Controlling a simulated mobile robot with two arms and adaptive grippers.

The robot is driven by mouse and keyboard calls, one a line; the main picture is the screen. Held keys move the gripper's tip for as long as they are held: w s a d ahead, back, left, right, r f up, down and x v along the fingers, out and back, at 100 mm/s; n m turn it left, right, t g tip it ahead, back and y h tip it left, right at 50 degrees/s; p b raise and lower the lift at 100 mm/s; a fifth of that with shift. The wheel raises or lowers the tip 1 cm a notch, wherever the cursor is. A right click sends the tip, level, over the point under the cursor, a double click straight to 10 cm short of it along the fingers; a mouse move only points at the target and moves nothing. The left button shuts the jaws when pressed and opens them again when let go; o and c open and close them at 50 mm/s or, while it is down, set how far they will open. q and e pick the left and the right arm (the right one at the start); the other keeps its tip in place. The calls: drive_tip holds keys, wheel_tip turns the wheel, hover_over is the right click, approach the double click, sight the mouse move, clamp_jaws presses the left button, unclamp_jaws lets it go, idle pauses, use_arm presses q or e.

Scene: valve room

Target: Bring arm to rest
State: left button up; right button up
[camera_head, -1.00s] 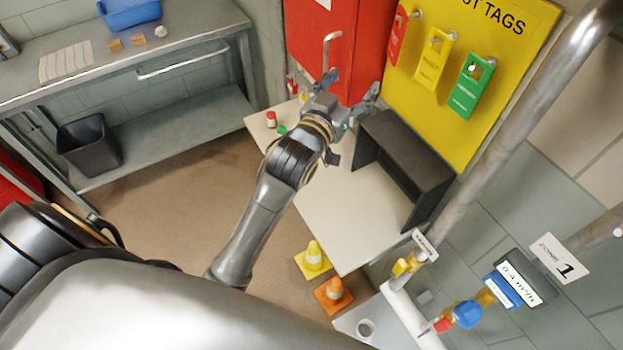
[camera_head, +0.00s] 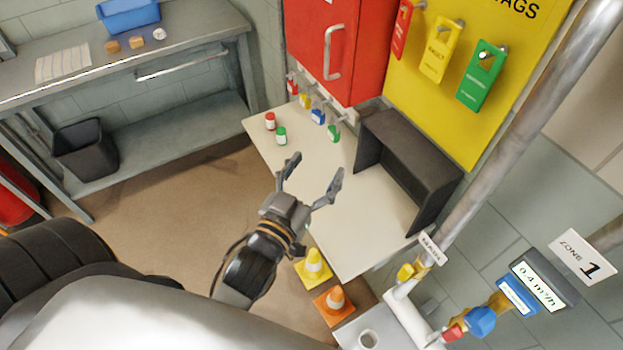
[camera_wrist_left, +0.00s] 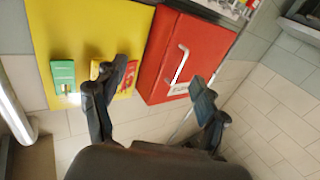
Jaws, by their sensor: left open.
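My left gripper (camera_head: 311,180) is open and empty in the head view, above the left edge of the pale table (camera_head: 345,235). Its two fingers are spread wide and touch nothing. In the left wrist view the open fingers (camera_wrist_left: 155,95) frame the red cabinet (camera_wrist_left: 186,55) and the yellow tag board, both some way off. My right gripper does not show in either view.
A dark open box (camera_head: 408,165) stands on the right. The red cabinet (camera_head: 335,45) and yellow board (camera_head: 465,110) are behind.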

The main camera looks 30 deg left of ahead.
use_arm(q)
drive_tip(key=shift+s+f, duration=0.3)
drive_tip(key=shift+s, duration=0.35)
